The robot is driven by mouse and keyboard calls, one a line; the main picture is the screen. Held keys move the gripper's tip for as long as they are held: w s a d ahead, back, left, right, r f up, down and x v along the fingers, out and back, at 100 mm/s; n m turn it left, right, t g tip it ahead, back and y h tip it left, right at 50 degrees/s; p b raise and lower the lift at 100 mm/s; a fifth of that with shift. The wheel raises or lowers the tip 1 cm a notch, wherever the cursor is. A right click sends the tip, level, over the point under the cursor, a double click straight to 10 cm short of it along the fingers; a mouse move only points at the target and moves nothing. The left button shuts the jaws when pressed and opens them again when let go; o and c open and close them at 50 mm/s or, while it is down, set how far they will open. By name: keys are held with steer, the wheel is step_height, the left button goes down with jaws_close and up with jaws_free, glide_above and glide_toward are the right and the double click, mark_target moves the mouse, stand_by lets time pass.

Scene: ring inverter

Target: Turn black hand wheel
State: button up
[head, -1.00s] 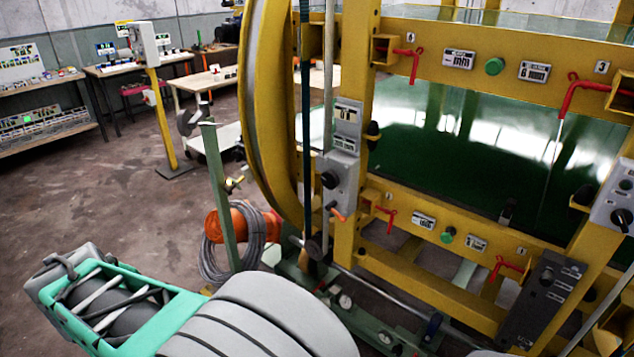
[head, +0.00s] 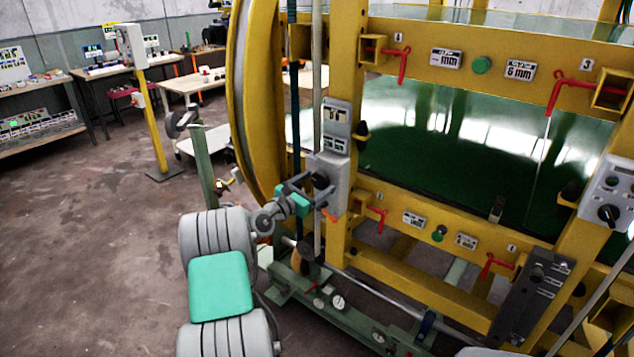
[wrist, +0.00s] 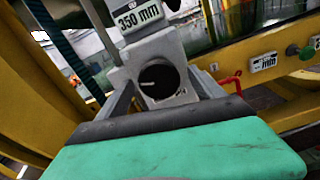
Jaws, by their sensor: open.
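A round black knob with a white mark (wrist: 157,82) sits on a grey box (head: 334,172) on the yellow frame, under a 350 mm label. It is the likely black hand wheel. In the head view my gripper (head: 314,187) is at this box and partly hides the knob. In the wrist view my open gripper (wrist: 163,88) has one grey finger to each side of the knob. I cannot tell whether the fingers touch it.
The yellow ring (head: 256,100) stands just left of the box. Red levers (head: 377,216) and green buttons (head: 438,233) sit on the frame's bars. A second black knob (head: 608,213) is on the right post. Open floor (head: 90,230) lies to the left.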

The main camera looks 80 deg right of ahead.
steer(key=shift+s+d, duration=0.1)
steer(key=shift+d, duration=0.3)
steer(key=shift+c, duration=0.2)
steer(key=c, duration=1.4)
